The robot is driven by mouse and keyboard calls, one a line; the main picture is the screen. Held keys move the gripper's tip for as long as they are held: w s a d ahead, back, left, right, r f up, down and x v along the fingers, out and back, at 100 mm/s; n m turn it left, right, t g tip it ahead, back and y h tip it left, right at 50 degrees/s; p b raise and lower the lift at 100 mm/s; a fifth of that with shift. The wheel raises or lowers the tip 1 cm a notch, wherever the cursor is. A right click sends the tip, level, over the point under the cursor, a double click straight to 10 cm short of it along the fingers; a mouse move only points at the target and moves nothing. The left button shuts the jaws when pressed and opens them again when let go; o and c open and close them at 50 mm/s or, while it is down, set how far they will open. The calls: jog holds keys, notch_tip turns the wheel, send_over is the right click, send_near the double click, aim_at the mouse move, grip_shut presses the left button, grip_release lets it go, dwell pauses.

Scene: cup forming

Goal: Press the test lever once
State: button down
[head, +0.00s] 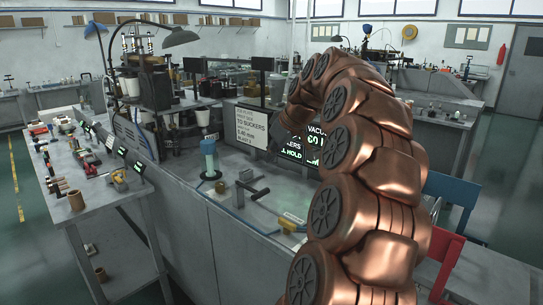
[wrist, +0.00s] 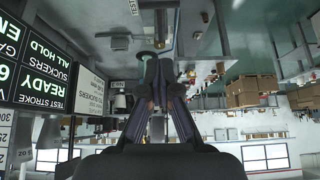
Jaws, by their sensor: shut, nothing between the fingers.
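A small grey fixture with a dark-handled bar (head: 258,192), which looks like the test lever, sits on the grey bench in the middle of the head view. My gripper (wrist: 157,62) is shut and empty in the wrist view, its two dark fingers meeting at the tips. In the head view my copper arm curves down toward the bench and its end is mostly hidden near the screen. A dark rod and a round disc (wrist: 145,55) show just beyond the fingertips in the wrist view; I cannot tell whether they belong to the lever or whether anything touches.
A pale blue cylinder (head: 209,158) stands left of the fixture. A white sign (head: 251,128) and a dark screen with green text (head: 291,147) stand behind it. The screen (wrist: 45,85) reads "TEST STROKE READY" in the wrist view. A forming machine (head: 150,85) stands at back left.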

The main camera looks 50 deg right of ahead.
jog(key=p, duration=0.2)
send_over(262, 193)
jog(key=f, duration=0.7)
jog(key=shift+w+f, duration=0.2)
jog(key=shift+f, duration=0.15)
jog(key=shift+s+f+p, duration=0.25)
jog(key=shift+f+p, duration=0.35)
jog(key=shift+f, duration=0.7)
jog(key=f+t+b, duration=0.1)
jog(key=b, duration=0.2)
jog(key=f+b, duration=0.1)
jog(key=b, duration=0.2)
jog(key=shift+s+f+t+b, duration=0.25)
jog(key=shift+t+b, duration=0.05)
jog(key=shift+t, duration=0.1)
notch_tip(262, 193, down, 3)
jog(key=t+b, duration=0.3)
jog(key=b, duration=0.8)
jog(key=shift+f, duration=0.15)
jog(key=shift+s+a, duration=0.1)
